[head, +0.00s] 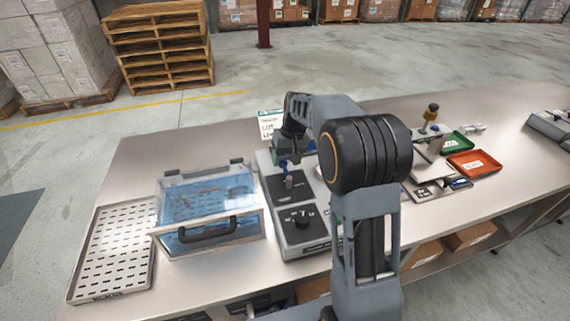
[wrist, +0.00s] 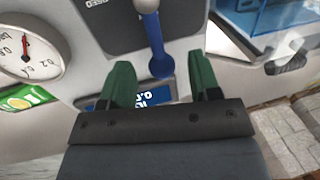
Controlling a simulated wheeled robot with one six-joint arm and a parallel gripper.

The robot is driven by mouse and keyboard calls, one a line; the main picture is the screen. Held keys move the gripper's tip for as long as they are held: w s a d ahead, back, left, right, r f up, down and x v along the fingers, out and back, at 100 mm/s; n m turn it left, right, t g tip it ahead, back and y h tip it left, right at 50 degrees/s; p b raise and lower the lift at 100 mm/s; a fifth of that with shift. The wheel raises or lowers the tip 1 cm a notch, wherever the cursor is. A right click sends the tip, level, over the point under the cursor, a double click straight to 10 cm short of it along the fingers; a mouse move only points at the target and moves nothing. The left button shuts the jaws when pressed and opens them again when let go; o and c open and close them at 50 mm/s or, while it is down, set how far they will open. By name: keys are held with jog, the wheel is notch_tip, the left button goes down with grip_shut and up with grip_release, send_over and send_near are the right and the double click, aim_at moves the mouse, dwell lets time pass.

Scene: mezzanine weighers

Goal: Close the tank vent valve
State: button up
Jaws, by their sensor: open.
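The tank vent valve's blue lever (wrist: 153,35) runs down the top middle of the wrist view and ends in a rounded tip. Beside its upper part is a dark plate (wrist: 108,22) with upside-down lettering, partly cut off, ending in "OSED". My gripper (wrist: 160,64) is open, its two green fingers apart on either side of the lever's tip in the picture. I cannot tell whether they touch it. In the head view my gripper (head: 290,150) is over the grey instrument unit (head: 315,238), largely hidden by my arm.
A round gauge (wrist: 30,50) and a blue display (wrist: 150,97) are close to the lever. A clear-lidded blue box (head: 212,200) and slotted tray (head: 118,245) stand left of the unit. Green (head: 455,143) and red trays (head: 475,163) lie right. The bench's front-left strip is clear.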

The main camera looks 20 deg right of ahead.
jog(key=shift+a+f, duration=0.2)
jog(key=shift+f, duration=0.9)
grip_shut()
